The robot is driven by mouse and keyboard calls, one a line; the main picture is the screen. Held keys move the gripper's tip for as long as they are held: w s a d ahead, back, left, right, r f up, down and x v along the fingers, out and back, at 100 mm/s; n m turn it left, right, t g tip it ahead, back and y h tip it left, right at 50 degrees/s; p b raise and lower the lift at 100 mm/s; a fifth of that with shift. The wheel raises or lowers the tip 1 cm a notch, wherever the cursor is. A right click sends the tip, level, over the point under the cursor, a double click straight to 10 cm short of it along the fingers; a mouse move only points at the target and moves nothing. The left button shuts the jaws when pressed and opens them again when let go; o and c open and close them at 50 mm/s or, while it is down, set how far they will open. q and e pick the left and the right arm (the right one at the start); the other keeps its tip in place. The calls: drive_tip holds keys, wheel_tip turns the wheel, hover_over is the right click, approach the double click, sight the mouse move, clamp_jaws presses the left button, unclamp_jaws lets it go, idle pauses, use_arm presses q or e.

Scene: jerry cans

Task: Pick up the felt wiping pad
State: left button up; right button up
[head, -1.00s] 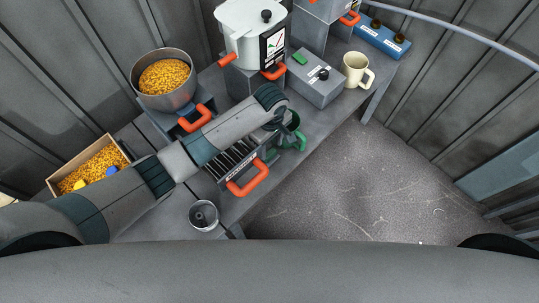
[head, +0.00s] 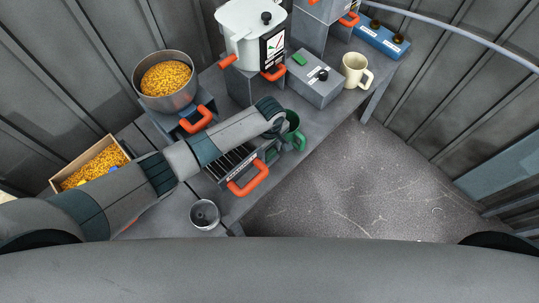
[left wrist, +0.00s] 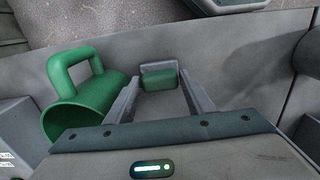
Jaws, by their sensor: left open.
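The felt wiping pad is a small green block with a grey back (left wrist: 158,79). In the left wrist view it lies on the grey bench top between the tips of my left gripper's fingers (left wrist: 160,74). The fingers are apart, one on each side of it; I cannot tell whether they touch it. In the head view a bit of the green pad (head: 271,154) shows beside my left wrist, which hides most of the left gripper (head: 274,136). My right gripper is not in view.
A green mug (left wrist: 82,103) stands close to the left finger in the left wrist view. A slotted tray with an orange handle (head: 249,179) is close by in the head view. A metal cup (head: 205,214), a grey box (head: 314,78) and a cream mug (head: 356,71) share the bench.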

sight(271, 153)
use_arm(q)
drive_tip(key=c, duration=0.7)
drive_tip(key=shift+r, duration=0.1)
drive_tip(key=shift+r+p, duration=0.7)
drive_tip(key=shift+p, duration=0.3)
drive_tip(key=r+p, duration=0.1)
drive_tip(key=p, duration=0.1)
drive_tip(key=r+p, duration=0.2)
drive_tip(key=shift+s+d+r, duration=0.1)
drive_tip(key=shift+d+r, duration=0.1)
drive_tip(key=shift+r, duration=0.05)
drive_tip(key=s+d+r+p, duration=0.4)
drive_tip(key=d+r, duration=0.2)
drive_tip(key=d, duration=0.4)
drive_tip(key=shift+s, duration=0.3)
drive_tip(key=shift+d, duration=0.1)
